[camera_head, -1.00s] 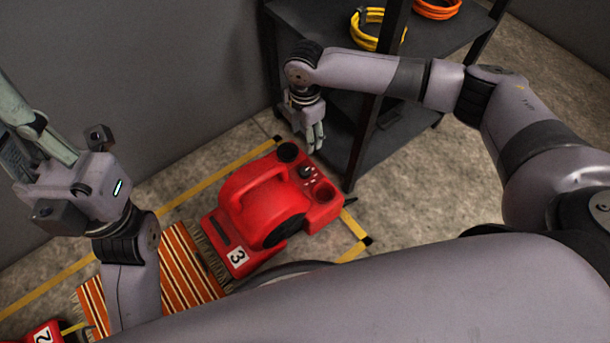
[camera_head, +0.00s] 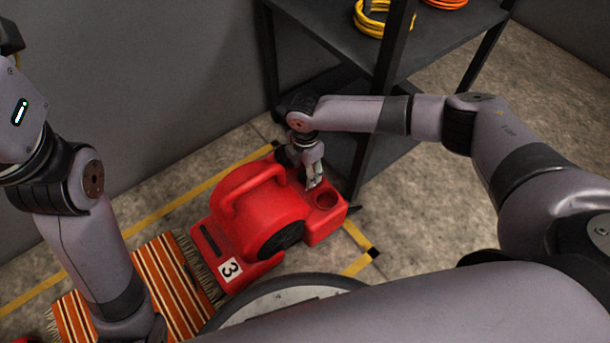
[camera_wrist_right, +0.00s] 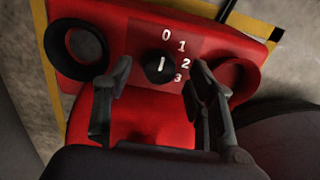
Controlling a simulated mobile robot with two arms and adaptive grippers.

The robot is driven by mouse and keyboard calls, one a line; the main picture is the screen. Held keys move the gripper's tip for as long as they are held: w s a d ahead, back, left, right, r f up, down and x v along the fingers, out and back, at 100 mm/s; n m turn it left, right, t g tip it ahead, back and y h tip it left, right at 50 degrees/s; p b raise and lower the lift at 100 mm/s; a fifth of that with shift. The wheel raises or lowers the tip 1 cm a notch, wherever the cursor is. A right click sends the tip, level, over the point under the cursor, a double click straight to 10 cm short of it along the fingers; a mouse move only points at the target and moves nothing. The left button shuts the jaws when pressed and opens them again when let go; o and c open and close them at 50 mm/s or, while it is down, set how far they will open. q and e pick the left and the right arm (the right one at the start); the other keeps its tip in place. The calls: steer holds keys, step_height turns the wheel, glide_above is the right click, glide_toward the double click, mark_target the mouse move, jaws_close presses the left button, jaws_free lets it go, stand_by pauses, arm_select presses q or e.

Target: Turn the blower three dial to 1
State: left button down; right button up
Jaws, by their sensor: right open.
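The red blower (camera_head: 262,205) with the number 3 label (camera_head: 230,269) stands on the floor in the head view. Its black dial (camera_wrist_right: 159,68) shows in the right wrist view, with a white mark pointing up toward the 0; the numbers 1, 2 and 3 curve down its right side. My right gripper (camera_head: 314,178) is at the blower's control end and covers the dial in the head view. In the wrist view, the open right gripper (camera_wrist_right: 161,74) has one finger on each side of the dial, with gaps to it. My left gripper's fingers are out of view.
A dark shelf (camera_head: 330,40) with yellow (camera_head: 372,20) and orange coils stands behind the blower. A striped rug (camera_head: 165,280) lies at its left. Yellow tape (camera_head: 180,203) marks the floor. Round recesses flank the dial, including one at its right (camera_wrist_right: 238,76).

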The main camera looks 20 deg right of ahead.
steer(key=shift+f, duration=0.55)
steer(key=shift+c, duration=0.6)
steer(key=c, duration=1.1)
